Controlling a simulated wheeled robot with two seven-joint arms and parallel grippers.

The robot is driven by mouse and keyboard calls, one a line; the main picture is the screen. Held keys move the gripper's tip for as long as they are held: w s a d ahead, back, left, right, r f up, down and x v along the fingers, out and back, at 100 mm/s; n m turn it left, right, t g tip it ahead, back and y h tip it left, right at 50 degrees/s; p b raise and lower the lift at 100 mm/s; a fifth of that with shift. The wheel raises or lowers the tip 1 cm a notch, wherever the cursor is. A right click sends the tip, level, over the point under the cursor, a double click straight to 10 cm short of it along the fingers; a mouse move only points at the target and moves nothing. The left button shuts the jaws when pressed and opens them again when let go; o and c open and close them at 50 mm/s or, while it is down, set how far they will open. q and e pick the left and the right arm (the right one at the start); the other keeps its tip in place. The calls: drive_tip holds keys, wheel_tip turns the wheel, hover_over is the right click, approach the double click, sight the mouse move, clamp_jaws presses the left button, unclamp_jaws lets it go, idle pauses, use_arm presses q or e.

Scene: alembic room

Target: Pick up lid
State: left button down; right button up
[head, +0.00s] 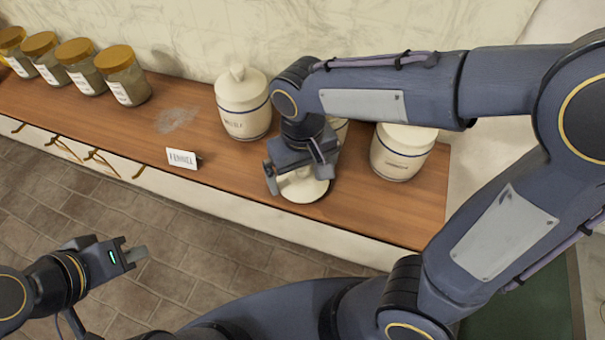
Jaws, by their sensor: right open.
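A cream lid (308,192) lies on the wooden counter (352,212) near its front edge. My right gripper (298,177) points down right over the lid, with its fingers apart on either side of the lid's raised middle. The gripper hides part of the lid, and I cannot tell whether the fingers touch it. My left gripper (136,255) is at the lower left, in front of the counter and far from the lid. I cannot make out the gap between its fingers.
A lidded cream jar (243,108) stands left of my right gripper and another cream jar (400,152) stands to its right. Part of a third shows behind the gripper. A small label card (182,159) and several amber-lidded jars (122,76) stand further left.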

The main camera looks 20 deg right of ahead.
drive_tip(key=shift+f, duration=0.1)
drive_tip(key=shift+c, duration=0.3)
drive_tip(key=c, duration=0.6)
